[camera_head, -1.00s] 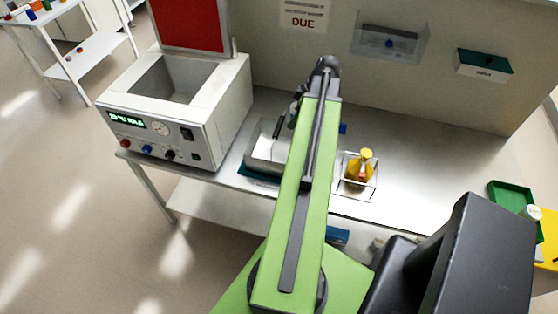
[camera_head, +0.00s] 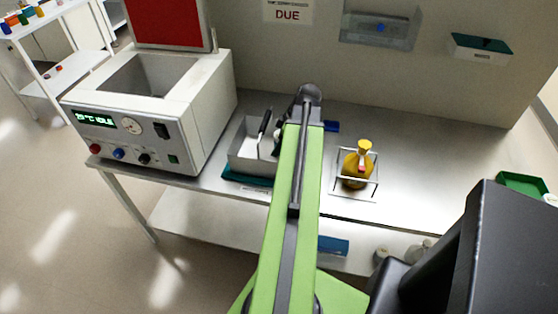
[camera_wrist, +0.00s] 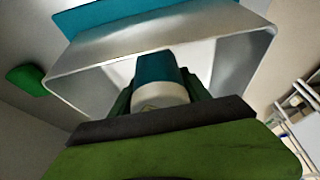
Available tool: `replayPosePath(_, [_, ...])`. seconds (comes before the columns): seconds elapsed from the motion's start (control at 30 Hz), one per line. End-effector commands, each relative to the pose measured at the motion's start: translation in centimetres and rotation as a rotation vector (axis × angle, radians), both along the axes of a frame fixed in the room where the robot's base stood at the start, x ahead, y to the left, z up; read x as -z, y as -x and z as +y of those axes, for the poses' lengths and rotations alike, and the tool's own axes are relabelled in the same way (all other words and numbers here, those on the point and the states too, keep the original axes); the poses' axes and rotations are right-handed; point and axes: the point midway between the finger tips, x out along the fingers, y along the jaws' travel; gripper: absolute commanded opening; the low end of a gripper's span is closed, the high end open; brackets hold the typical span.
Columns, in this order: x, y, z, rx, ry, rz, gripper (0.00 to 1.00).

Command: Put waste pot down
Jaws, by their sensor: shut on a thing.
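The waste pot (camera_wrist: 154,80), a small cylinder with a teal part and a cream-white part, shows in the wrist view. My gripper (camera_wrist: 158,92) is shut on it, with a dark finger on each side. In the wrist view the pot overlaps the opening of a metal tray (camera_wrist: 75,88); I cannot tell whether it touches the tray. In the head view this tray (camera_head: 236,160) stands on a teal mat on the bench, left of my arm. My arm hides the pot there.
A dark-handled tool (camera_head: 264,128) leans in the tray. A yellow bottle (camera_head: 357,163) stands in a wire holder right of my arm. A white heated bath (camera_head: 160,110) stands at left. A blue item (camera_head: 331,126) lies behind my arm. The bench (camera_head: 440,165) is clear at right.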

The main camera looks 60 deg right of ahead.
Motion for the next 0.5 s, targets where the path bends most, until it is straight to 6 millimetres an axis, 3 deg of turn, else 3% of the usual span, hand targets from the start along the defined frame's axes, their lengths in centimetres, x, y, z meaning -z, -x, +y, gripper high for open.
replayPosePath(0.1, [0.4, 0.0, 0.0, 0.000, 0.000, 0.000, 0.08])
replayPosePath(0.3, [3.8, 0.0, 0.0, 0.001, 0.000, 0.000, 0.08])
replayPosePath(0.5, [3.6, 0.0, 0.0, 0.001, 0.000, 0.000, 0.08])
